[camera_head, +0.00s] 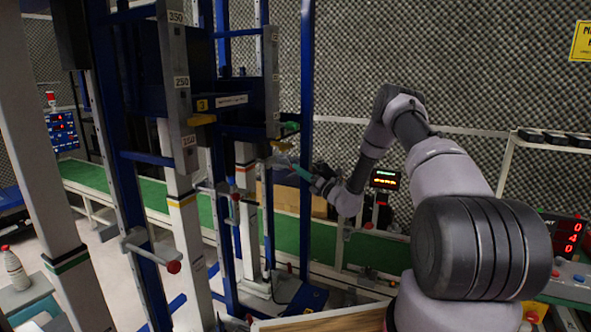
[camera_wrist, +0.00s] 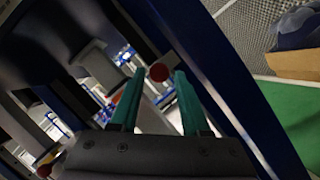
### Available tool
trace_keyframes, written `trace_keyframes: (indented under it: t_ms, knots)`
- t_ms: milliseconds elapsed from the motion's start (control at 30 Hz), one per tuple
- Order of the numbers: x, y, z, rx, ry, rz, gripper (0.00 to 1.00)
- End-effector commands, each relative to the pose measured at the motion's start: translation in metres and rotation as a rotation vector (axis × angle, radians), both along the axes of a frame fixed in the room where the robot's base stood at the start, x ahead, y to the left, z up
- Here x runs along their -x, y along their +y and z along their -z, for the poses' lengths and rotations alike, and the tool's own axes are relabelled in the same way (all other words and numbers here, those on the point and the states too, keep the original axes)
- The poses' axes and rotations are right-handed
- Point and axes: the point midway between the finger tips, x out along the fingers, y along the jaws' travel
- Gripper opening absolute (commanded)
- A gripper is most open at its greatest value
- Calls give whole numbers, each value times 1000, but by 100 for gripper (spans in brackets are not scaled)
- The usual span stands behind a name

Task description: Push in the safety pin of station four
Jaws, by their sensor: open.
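My gripper (camera_head: 292,165) is open, its teal fingers pointing left towards the blue and grey frame of the stations. In the head view, one red-ended pin (camera_head: 235,196) sits on a post left of and below my gripper. Another red-ended pin (camera_head: 173,267) sticks out at the front left post. No number four is legible, so which pin belongs to station four is unclear.
A blue upright (camera_head: 306,120) stands close beside my gripper. A yellow plate marked 3 (camera_head: 202,104) is on the frame. A green belt (camera_head: 330,240) runs behind and below, with a cardboard box (camera_head: 290,192) on it. Another red knob (camera_wrist: 44,170) shows at the lower left of the wrist view.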

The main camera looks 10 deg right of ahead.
Motion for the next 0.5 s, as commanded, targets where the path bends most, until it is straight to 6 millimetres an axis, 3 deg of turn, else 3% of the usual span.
trace_keyframes:
  t_ms: [200,500]
  knots:
    - [-22,17,-8,0,-1,0,46]
    - [-27,20,-9,0,1,0,46]
